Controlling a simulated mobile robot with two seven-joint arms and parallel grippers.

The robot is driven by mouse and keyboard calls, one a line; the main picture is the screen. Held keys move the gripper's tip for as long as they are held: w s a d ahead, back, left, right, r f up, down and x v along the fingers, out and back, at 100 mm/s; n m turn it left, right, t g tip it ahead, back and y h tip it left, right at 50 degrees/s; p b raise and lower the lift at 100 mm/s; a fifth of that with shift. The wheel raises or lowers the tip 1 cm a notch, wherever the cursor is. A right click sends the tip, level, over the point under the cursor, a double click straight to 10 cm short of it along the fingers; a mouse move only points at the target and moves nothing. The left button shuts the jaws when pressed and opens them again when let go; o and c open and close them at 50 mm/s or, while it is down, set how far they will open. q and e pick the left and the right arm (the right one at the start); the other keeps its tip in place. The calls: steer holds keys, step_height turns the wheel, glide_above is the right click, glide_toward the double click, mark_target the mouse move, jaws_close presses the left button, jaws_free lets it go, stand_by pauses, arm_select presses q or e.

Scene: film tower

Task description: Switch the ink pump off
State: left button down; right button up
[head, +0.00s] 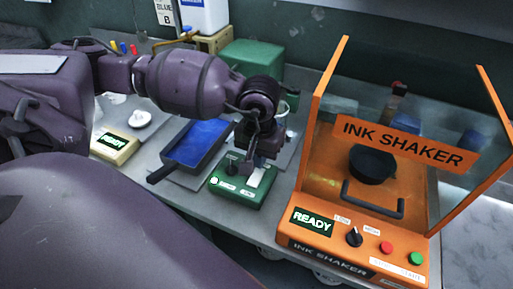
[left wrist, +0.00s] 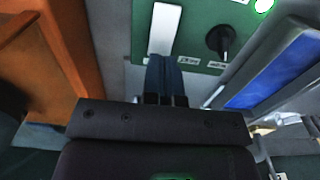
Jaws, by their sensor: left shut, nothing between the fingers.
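A green control box (head: 238,194), which I take to be the ink pump, sits on the grey bench. It has a black knob (head: 232,168), a lit white-green lamp (head: 214,181) and a pale flat lever (head: 262,180). Its labels are too small to read. My left gripper (head: 253,172) is over the box and hides part of its top. In the left wrist view, its dark fingers (left wrist: 165,62) are together and empty, at the near end of the white lever (left wrist: 165,28). I cannot tell whether they touch it. The knob (left wrist: 219,42) is to their right. My right gripper is out of view.
An orange ink shaker (head: 322,224) with clear side panels stands close on the right. A dark tray with blue ink (head: 200,143) lies to the left. A cream box reading READY (head: 114,146) is farther left. A green block (head: 250,61) stands behind.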

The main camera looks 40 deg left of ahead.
arm_select(q)
steer(key=shift+f+b, duration=0.9)
steer(key=shift+f, duration=0.45)
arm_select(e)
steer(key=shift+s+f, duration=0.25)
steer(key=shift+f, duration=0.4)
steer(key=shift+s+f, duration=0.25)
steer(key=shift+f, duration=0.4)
arm_select(q)
steer(key=shift+r+p, duration=0.75)
steer(key=shift+r, duration=1.1)
steer(key=shift+r+p, duration=0.6)
steer(key=shift+r, duration=1.1)
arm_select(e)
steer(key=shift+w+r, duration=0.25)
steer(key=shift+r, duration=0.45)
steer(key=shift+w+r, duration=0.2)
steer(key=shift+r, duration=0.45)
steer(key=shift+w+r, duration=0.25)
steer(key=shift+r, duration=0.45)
